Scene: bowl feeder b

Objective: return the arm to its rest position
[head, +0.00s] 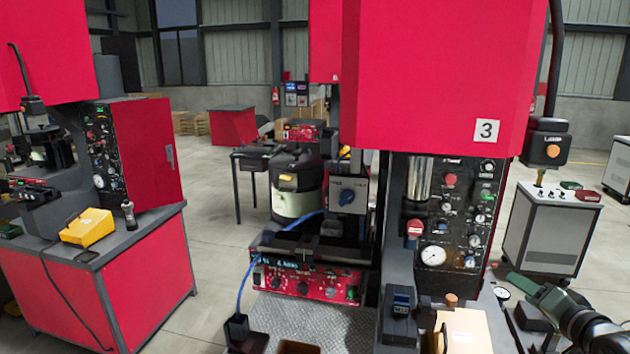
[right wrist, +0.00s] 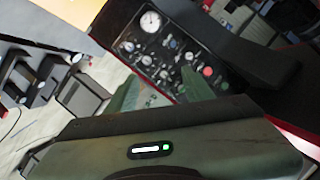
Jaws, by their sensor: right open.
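My right arm (head: 580,318) comes in at the lower right of the head view, beside the machine marked 3. My right gripper (head: 512,281) is at its end, greenish and small in the picture, left of the grey cabinet. In the right wrist view the gripper (right wrist: 160,92) shows its two green fingers apart, with nothing seen between them. Behind the fingers is the black control panel (right wrist: 165,55) with a gauge and knobs. My left gripper is not in view.
The red machine 3 (head: 430,70) and its gauge panel (head: 455,215) stand close left of the right arm. A tan box (head: 465,330) is at the bottom. A grey cabinet (head: 545,232) stands behind the gripper. Open floor (head: 215,255) lies left of machine 3.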

